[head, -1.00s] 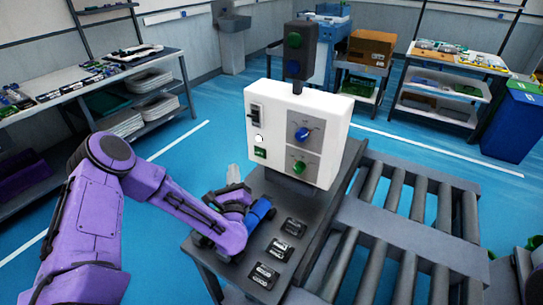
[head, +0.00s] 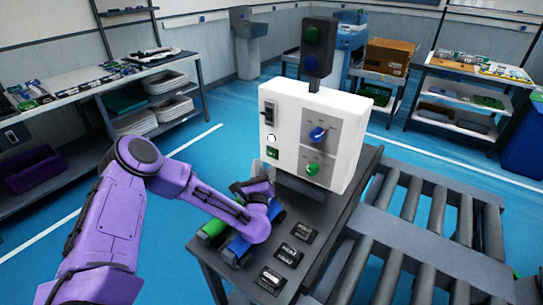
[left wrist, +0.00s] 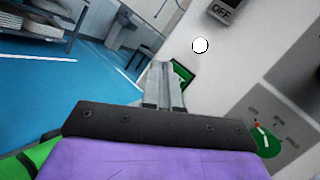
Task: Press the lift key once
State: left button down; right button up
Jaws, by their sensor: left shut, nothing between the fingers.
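The white control box (head: 300,160) stands on the dark table. It bears a black switch (head: 268,112), a white round spot (head: 271,139), a small green key (head: 272,153), a blue knob (head: 318,134) and a green knob (head: 313,168). No label reading "lift" is legible. My left gripper (left wrist: 161,68) is shut and empty, its fingertips close beside the green key (left wrist: 183,75) in the left wrist view; I cannot tell whether they touch. My right gripper is not in view.
Three black label plates (head: 288,253) lie on the dark table. Blue (head: 240,246) and green (head: 213,228) parts show beside my wrist, partly hidden. A two-lamp post (head: 316,50) rises behind the box. A roller conveyor (head: 400,235) lies right; shelves (head: 75,95) stand left.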

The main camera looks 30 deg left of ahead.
aim_at(272, 153)
pick_arm(q)
jog(key=w+b, duration=0.2)
jog(key=w, duration=0.1)
jog(key=shift+w+d, duration=0.1)
jog(key=shift+w, duration=0.25)
jog(key=shift+f, duration=0.1)
dwell(1.7)
jog(key=shift+w+b, duration=0.25)
jog(key=shift+b, duration=0.4)
jog(key=shift+w, duration=0.1)
